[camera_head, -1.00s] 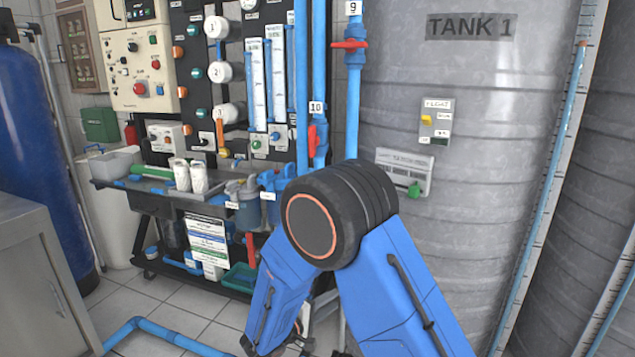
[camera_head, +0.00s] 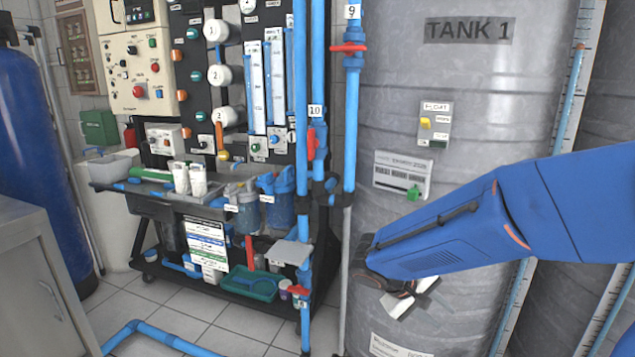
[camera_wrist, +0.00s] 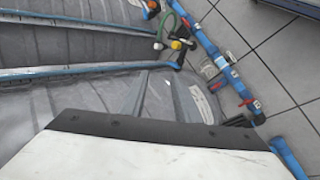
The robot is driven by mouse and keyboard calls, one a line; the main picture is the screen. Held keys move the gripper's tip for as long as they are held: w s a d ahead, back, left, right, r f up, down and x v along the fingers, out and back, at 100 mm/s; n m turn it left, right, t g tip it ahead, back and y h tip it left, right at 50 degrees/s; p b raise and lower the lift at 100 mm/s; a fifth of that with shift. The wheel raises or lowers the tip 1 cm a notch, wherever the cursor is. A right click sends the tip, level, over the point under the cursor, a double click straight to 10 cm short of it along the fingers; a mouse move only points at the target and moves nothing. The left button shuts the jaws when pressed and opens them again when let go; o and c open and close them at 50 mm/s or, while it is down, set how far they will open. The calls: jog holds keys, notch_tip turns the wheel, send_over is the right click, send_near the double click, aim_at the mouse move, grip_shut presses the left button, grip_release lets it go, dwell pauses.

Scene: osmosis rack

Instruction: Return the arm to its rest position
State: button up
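My blue arm reaches in from the right edge of the head view, in front of the grey tank marked TANK 1 (camera_head: 462,90). Its end, my gripper (camera_head: 412,300), is at the lower middle right, tilted down in front of the tank's lower wall. I see nothing held.
Blue vertical pipes with red valves (camera_head: 349,47) stand left of my gripper. A rack with a black bench (camera_head: 160,205) is further left, with a green tray (camera_head: 250,284) low on it. A grey cabinet (camera_head: 38,280) and a floor pipe (camera_head: 165,336) are at the lower left.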

jog(key=s+r+m+t+y, duration=0.1)
jog(key=s+r+y, duration=0.2)
jog(key=s, duration=0.6)
jog(key=s+r+m+t+y, duration=0.2)
jog(key=s+y, duration=0.3)
jog(key=s, duration=0.5)
jog(key=shift+d+r+y, duration=0.3)
jog(key=shift+r+y, duration=0.1)
jog(key=shift+r, duration=0.1)
